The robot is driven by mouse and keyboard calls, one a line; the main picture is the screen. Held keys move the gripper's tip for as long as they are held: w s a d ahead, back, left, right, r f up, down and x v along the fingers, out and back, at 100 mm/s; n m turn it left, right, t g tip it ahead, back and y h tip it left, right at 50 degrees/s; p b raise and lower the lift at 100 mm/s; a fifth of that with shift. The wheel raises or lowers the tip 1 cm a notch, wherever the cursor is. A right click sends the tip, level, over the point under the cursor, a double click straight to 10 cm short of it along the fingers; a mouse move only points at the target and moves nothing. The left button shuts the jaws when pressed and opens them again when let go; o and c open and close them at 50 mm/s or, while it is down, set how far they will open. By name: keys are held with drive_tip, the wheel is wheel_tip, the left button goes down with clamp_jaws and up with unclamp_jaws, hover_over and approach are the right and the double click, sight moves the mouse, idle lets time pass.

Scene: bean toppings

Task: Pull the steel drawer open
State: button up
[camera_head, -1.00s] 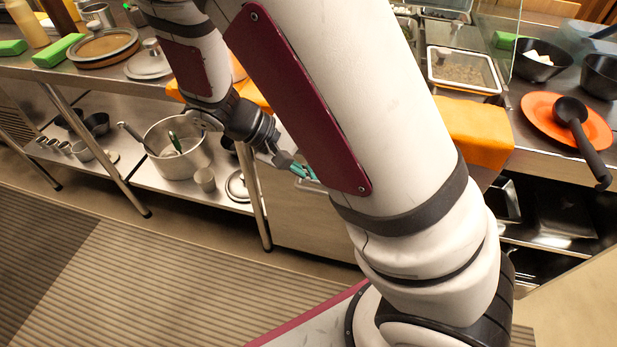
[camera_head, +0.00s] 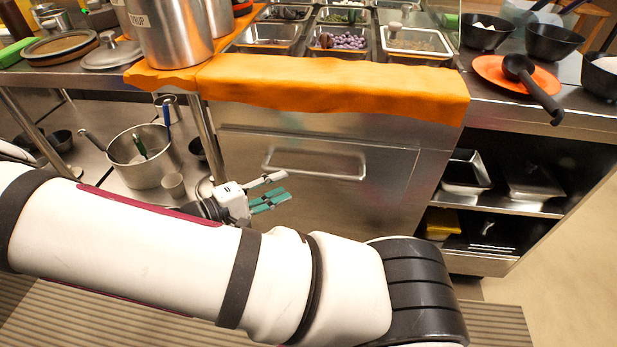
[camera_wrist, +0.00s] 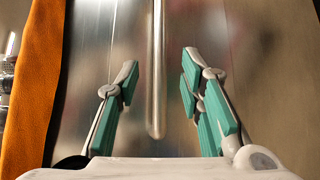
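The steel drawer (camera_head: 392,172) is a flat brushed-metal front below the orange cloth, and it looks flush with the counter body. Its bar handle (camera_head: 315,176) runs across the upper part of the front. My gripper (camera_head: 270,192), with teal finger pads, is at the lower left of the handle in the head view, pointing right. In the wrist view, my gripper (camera_wrist: 160,82) is open, with the handle (camera_wrist: 156,75) running between its two spread fingers. There are gaps on both sides of the bar. I cannot tell the exact depth between fingertips and bar.
An orange cloth (camera_head: 330,88) hangs over the counter edge above the drawer. Open shelves with steel pans (camera_head: 465,172) are at the right. A large pot (camera_head: 143,160) stands on the lower left shelf. An orange plate with a black ladle (camera_head: 495,68) lies on the counter.

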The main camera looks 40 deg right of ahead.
sight(306, 176)
drive_tip(key=d, duration=0.3)
drive_tip(key=s+d+f+b, duration=0.1)
drive_tip(key=d, duration=0.2)
drive_tip(key=d+b, duration=0.1)
drive_tip(key=d, duration=0.2)
drive_tip(key=shift+s+d+f, duration=0.15)
drive_tip(key=shift+d, duration=0.05)
clamp_jaws()
